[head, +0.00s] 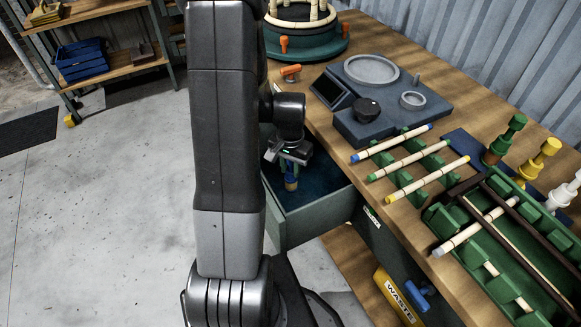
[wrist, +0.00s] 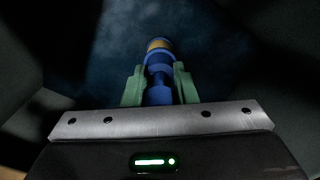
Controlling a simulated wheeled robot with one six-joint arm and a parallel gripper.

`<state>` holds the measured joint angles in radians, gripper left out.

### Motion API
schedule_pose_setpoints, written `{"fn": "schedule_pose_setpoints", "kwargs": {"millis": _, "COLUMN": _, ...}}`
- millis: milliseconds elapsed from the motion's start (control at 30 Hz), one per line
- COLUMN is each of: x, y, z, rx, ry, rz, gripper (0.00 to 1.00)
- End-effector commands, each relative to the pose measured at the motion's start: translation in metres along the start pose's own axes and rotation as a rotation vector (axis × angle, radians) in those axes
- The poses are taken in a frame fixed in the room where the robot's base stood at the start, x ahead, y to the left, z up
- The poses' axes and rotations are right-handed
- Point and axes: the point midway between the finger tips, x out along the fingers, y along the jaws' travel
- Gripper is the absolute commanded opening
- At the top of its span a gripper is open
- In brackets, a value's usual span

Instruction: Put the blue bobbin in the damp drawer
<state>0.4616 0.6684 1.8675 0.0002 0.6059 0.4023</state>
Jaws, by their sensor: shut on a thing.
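The blue bobbin (wrist: 159,62) is between the green fingers of my gripper (wrist: 159,78) in the wrist view; a tan band shows near its far end. My gripper (head: 290,168) is shut on it. In the head view the bobbin (head: 291,172) points down inside the open drawer (head: 312,218), which has a dark blue lining. The drawer is pulled out from under the workbench. I cannot tell whether the bobbin touches the drawer floor. My own arm hides part of the drawer's left side.
On the workbench (head: 455,62) stand a dark scale-like device (head: 385,118), several pale rods with coloured ends on a green rack (head: 424,160), and a green frame (head: 500,285). Green (head: 505,140), yellow (head: 540,158) and white (head: 562,192) bobbins stand at the right. A yellow waste bin (head: 398,297) is below.

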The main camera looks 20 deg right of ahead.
Motion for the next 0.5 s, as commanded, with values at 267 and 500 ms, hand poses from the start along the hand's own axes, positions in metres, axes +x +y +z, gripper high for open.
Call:
{"fn": "schedule_pose_setpoints", "kwargs": {"millis": 267, "x": 0.0024, "y": -0.0001, "z": -0.0002, "rx": 0.0, "ry": 0.0, "rz": 0.0, "gripper": 0.33}}
{"fn": "schedule_pose_setpoints", "kwargs": {"millis": 500, "x": 0.0021, "y": -0.0001, "z": -0.0002, "rx": 0.0, "ry": 0.0, "rz": 0.0, "gripper": 0.47}}
